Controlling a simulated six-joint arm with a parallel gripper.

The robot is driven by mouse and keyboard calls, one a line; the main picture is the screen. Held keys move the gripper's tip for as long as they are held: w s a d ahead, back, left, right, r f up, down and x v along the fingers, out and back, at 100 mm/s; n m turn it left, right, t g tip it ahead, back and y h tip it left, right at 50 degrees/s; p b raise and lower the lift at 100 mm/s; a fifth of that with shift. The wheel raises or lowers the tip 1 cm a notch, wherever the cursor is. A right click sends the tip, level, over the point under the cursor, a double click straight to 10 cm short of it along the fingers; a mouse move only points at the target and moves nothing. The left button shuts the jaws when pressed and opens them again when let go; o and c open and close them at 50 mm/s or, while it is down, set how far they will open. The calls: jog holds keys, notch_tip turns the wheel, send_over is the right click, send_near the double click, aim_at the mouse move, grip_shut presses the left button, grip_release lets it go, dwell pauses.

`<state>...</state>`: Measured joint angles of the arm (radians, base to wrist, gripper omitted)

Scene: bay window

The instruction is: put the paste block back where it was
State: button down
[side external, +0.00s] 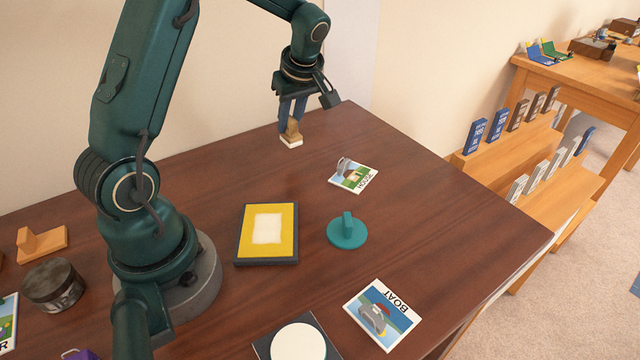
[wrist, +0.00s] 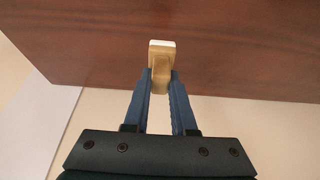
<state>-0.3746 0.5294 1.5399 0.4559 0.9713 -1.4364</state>
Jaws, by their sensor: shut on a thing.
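The paste block (side external: 291,136), a small tan block with a white base, is between the fingers of my gripper (side external: 291,122) near the back edge of the dark wooden table. The wrist view also shows the block (wrist: 160,66), its white end pointing away from me. My gripper is shut on its tan upper part. I cannot tell whether the white base touches the table or hangs just above it.
On the table (side external: 420,220) are a picture card (side external: 362,181) with a grey clip, a teal round piece with a handle (side external: 347,232), a dark-framed yellow pad (side external: 245,235), a BOAT card (side external: 397,309) and a white disc (side external: 298,343). Bare wood surrounds the block.

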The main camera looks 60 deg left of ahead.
aim_at(300, 135)
jog(key=shift+w+d+f, duration=0.4)
jog(key=shift+w+f, duration=0.05)
jog(key=shift+w, duration=0.15)
jog(key=shift+f, duration=2)
jog(key=shift+f, duration=0.15)
jog(key=c, duration=0.7)
grip_release()
jog(key=shift+c, duration=0.2)
